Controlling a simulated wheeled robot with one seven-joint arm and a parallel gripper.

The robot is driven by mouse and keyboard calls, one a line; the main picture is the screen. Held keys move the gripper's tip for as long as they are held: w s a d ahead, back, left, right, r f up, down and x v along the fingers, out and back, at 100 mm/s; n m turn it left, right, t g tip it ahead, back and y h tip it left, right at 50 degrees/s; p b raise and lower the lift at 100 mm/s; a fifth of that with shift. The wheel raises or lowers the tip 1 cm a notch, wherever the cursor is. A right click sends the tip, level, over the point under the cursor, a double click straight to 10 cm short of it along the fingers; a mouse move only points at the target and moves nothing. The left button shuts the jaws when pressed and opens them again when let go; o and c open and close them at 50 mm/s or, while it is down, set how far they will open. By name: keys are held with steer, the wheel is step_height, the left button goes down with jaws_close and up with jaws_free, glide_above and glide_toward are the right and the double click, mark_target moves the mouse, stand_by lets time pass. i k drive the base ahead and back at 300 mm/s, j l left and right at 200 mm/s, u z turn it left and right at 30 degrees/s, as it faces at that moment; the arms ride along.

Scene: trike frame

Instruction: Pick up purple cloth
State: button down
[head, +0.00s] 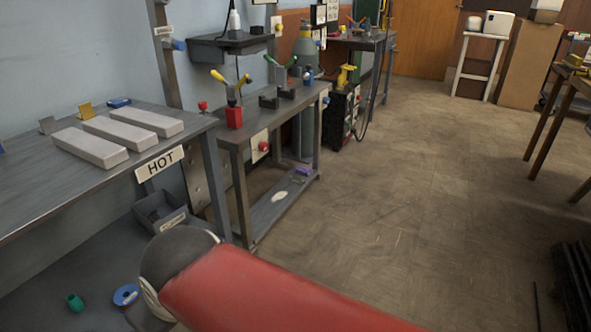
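A small purple thing, likely the purple cloth (303,171), lies at the far right end of the low shelf (265,217) under the second bench. It is too small to make out folds. A pale oval thing (280,197) lies on the same shelf, nearer to me. My red arm link crosses the bottom of the head view, well apart from the purple thing. My gripper is not in view.
The near bench (62,192) at left carries pale blocks (145,123) and a HOT sign (159,163). The second bench (268,126) stands beyond it, with its posts around the shelf. A grey bin (162,212) sits below. The tiled floor (400,190) at centre right is clear.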

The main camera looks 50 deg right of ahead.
mark_target(305, 172)
steer(key=z, duration=1.85)
steer(key=i+l, duration=0.1)
steer(key=i, duration=0.5)
steer(key=i+l+u, duration=0.1)
steer(key=i, duration=0.5)
steer(key=i+l, duration=0.1)
steer(key=i, duration=0.45)
steer(key=i+l+u, duration=0.1)
steer(key=i, duration=0.5)
steer(key=i+l+u, duration=0.1)
steer(key=i+l, duration=0.15)
steer(key=i, duration=0.35)
